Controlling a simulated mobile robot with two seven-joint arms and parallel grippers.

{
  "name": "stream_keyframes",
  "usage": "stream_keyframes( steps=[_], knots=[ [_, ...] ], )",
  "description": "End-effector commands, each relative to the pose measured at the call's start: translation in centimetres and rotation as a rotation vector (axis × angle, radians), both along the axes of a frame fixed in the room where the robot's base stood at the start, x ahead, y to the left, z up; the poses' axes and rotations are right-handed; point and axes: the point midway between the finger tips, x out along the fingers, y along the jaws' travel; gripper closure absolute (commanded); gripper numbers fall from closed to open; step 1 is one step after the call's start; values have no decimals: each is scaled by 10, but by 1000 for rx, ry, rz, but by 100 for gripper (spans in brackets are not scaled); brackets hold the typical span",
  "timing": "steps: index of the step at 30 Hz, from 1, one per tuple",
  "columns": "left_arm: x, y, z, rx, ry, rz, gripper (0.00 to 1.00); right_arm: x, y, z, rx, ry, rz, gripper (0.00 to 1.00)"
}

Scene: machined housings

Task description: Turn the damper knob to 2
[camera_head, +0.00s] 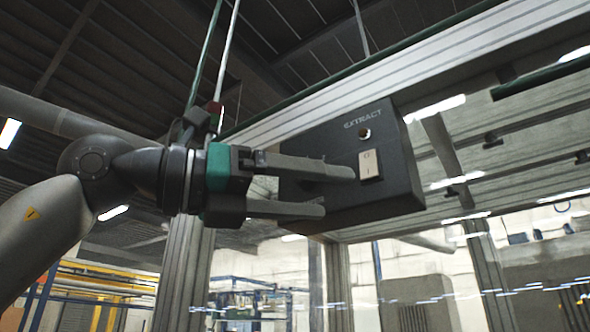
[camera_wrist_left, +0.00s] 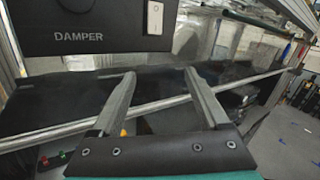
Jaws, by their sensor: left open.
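The dark control box (camera_head: 400,190) hangs under the frame in the head view, with an EXTRACT label, a small round indicator (camera_head: 364,133) and a pale rocker switch (camera_head: 370,164). In the left wrist view the box (camera_wrist_left: 110,40) carries a DAMPER label (camera_wrist_left: 78,37). A dark shape at the top edge above that label may be part of the damper knob; its pointer and marks are not visible. My left gripper (camera_head: 337,191) is open, its fingers overlapping the box's left part in the head view. Its fingers (camera_wrist_left: 160,73) show empty in the wrist view.
A pale metal beam (camera_head: 300,85) runs above the box, and an upright post (camera_head: 183,275) stands behind my gripper. Cables (camera_head: 230,50) hang at the upper left. In the wrist view, a thin rail (camera_wrist_left: 235,88) crosses behind the fingers.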

Motion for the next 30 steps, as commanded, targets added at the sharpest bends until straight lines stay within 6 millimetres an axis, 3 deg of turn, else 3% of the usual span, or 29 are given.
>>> stream_keyframes(
  steps=[1, 7, 12, 15, 20, 30],
  knots=[
    [-5, 12, 15, 43, -38, 75, 22, 0, -1, 0, -1, 0, 1, 50],
    [-18, 65, 54, 157, -105, 360, 22, 0, -1, 0, -2, 0, 1, 50],
    [-31, 99, 74, 186, -119, 513, 22, 0, -1, 0, -2, 0, 1, 50],
    [-35, 108, 79, 191, -118, 553, 22, 0, -1, 0, -2, 0, 1, 50],
    [-25, 104, 81, 194, -115, 566, 22, 0, -1, 5, -2, 0, 1, 50],
    [31, 62, 82, 195, -116, 562, 22, 0, -1, 28, -2, 0, 1, 50]
  ],
)
